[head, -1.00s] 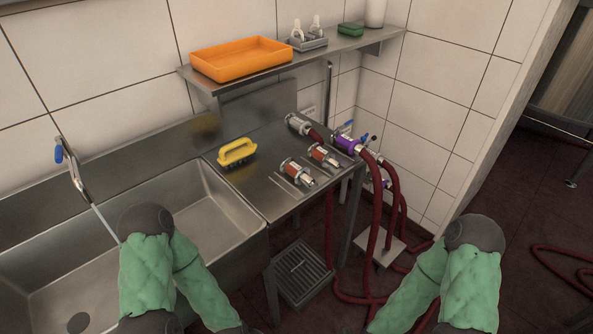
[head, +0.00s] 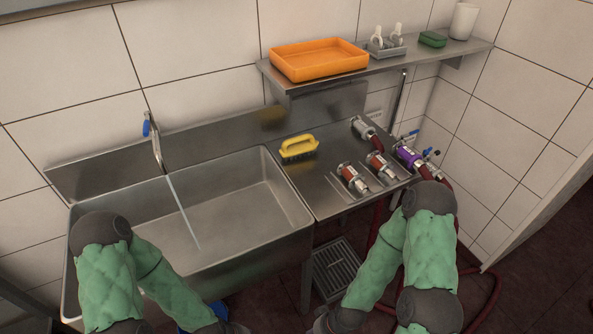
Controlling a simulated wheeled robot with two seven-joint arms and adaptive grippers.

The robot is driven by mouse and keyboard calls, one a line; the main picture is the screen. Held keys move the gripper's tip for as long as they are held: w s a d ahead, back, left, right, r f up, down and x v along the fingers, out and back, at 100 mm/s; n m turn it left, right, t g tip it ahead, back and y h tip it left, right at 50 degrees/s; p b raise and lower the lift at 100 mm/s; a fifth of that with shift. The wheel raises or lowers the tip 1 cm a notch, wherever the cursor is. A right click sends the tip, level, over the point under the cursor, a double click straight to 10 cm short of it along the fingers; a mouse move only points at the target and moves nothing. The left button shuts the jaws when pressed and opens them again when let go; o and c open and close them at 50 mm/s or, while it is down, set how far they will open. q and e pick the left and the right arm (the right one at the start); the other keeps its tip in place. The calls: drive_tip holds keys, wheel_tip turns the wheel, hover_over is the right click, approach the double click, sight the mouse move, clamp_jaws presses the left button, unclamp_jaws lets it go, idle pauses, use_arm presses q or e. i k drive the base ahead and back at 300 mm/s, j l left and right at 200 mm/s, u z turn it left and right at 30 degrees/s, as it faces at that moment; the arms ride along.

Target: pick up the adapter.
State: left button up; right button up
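Two short metal fittings with red-brown bands lie side by side on the steel drainboard: the left fitting (head: 352,178) and the right fitting (head: 381,166). Either could be the adapter; I cannot tell which from this view. A grey metal coupling (head: 364,129) with a red hose lies behind them, and a purple coupling (head: 408,156) sits at the drainboard's right end. Both my green-sleeved arms come in at the bottom, with forearms pointing down and inward. Both grippers are below the picture, clear of the fittings.
The steel sink (head: 235,212) is left of the drainboard, with water running from its tap (head: 154,143). The wall shelf above holds an orange tray (head: 318,61). A floor grate (head: 337,270) lies below; red hoses hang right.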

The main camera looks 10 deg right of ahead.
sight(356, 180)
drive_tip(key=l+u, duration=0.25)
drive_tip(key=u, duration=0.25)
drive_tip(key=l+u, duration=0.3)
drive_tip(key=u, duration=0.15)
drive_tip(key=l+u, duration=0.25)
drive_tip(key=u, duration=0.25)
drive_tip(key=k+l+u, duration=0.15)
drive_tip(key=u, duration=0.35)
